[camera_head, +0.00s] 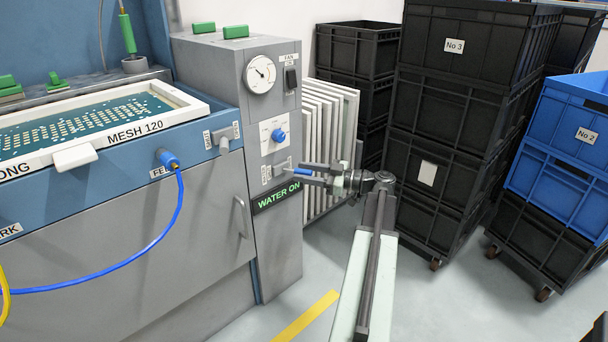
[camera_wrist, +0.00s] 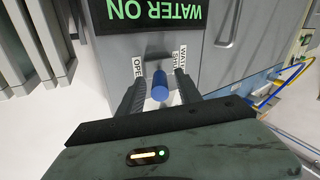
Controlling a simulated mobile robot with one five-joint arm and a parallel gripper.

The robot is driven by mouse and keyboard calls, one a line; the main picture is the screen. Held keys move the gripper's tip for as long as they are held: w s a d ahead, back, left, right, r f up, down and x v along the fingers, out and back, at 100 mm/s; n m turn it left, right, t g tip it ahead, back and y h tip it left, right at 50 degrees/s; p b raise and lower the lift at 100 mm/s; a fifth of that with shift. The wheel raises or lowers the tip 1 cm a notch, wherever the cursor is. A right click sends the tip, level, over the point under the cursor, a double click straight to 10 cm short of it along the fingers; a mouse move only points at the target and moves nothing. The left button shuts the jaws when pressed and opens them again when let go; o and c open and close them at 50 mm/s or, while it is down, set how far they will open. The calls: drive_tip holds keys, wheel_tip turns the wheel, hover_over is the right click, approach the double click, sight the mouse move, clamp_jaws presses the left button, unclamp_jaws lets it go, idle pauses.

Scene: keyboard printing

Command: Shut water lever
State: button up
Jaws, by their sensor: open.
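The water lever, with a blue grip (camera_head: 301,172), sticks out from the front of the grey control column (camera_head: 278,228). In the wrist view the blue grip (camera_wrist: 160,86) stands between the two dark fingers of my gripper (camera_wrist: 161,78), with a gap on each side. My gripper (camera_head: 308,174) is open around it in the head view. Labels beside the lever read in part "OPE" (camera_wrist: 138,66) and "WATER SHUT" (camera_wrist: 181,58); the fingers hide some of them. The sign (camera_head: 277,198) below the lever is lit green and reads "WATER ON".
Above the lever are a blue knob (camera_head: 279,135) and a round gauge (camera_head: 260,74). White panels (camera_head: 325,125) stand right behind my gripper. Stacked black crates (camera_head: 430,130) stand to the right. A blue hose (camera_head: 180,215) hangs at the left basin.

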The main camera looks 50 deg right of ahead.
clamp_jaws()
idle(1.2)
